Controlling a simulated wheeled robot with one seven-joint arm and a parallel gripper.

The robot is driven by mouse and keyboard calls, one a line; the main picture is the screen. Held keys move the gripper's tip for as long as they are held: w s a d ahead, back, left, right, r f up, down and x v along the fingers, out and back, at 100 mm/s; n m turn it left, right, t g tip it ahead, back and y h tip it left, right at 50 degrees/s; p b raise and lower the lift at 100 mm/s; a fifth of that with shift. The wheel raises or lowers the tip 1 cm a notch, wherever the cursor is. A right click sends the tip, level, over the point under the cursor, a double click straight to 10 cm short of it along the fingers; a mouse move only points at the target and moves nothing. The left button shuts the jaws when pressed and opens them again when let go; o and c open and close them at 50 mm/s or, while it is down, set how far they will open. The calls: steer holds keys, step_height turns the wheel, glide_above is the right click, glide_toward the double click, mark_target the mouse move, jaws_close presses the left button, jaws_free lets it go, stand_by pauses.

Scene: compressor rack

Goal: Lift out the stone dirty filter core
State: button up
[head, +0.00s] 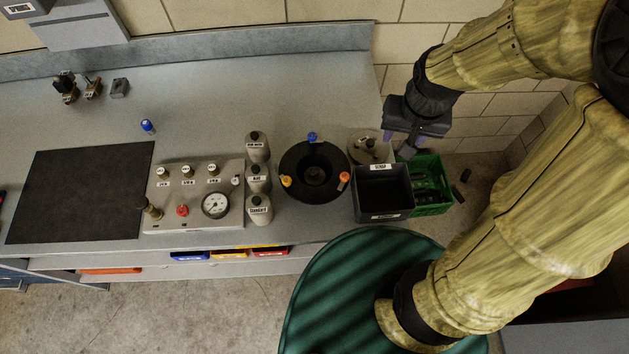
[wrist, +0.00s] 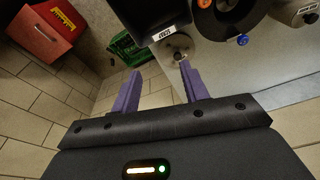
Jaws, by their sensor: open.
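A round black housing (head: 318,188) stands on the bench right of centre, with a blue (head: 312,136), a yellow (head: 286,181) and an orange (head: 344,178) knob around its rim. A dark round shape (head: 315,175) shows deep in its middle; I cannot tell whether it is the stone dirty filter core. The housing is partly seen at the top of the wrist view (wrist: 229,14). My gripper (head: 405,141) is open and empty, to the right of the housing and above the bench's right end. Its two purple fingers show apart in the wrist view (wrist: 160,70).
A black labelled bin (head: 383,192) and a green crate (head: 432,186) with dark pieces stand right of the housing. A grey round lid (head: 366,146) lies behind the bin. Grey bottles (head: 259,179) and a gauge panel (head: 195,205) stand to the left. A brick wall is behind.

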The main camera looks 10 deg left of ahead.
steer(key=w+a+f+g, duration=0.1)
steer(key=a, duration=0.8)
steer(key=g, duration=0.1)
glide_above(315, 171)
steer(key=shift+w+d+f+b, duration=0.1)
steer(key=shift+d+f+b, duration=0.05)
steer(key=shift+d+b, duration=0.25)
steer(key=shift+f, duration=0.1)
step_height(315, 171, down, 11)
steer(key=shift+a+f+p, duration=0.1)
steer(key=shift+p, duration=0.4)
steer(key=shift+f, duration=0.4)
steer(key=shift+f, duration=0.1)
steer(key=shift+a+f+p, duration=0.2)
steer(key=shift+f+p, duration=0.15)
steer(key=shift+f, duration=0.95)
steer(key=shift+a+f+p, duration=0.15)
steer(key=shift+f+p, duration=0.2)
steer(key=shift+f, duration=0.9)
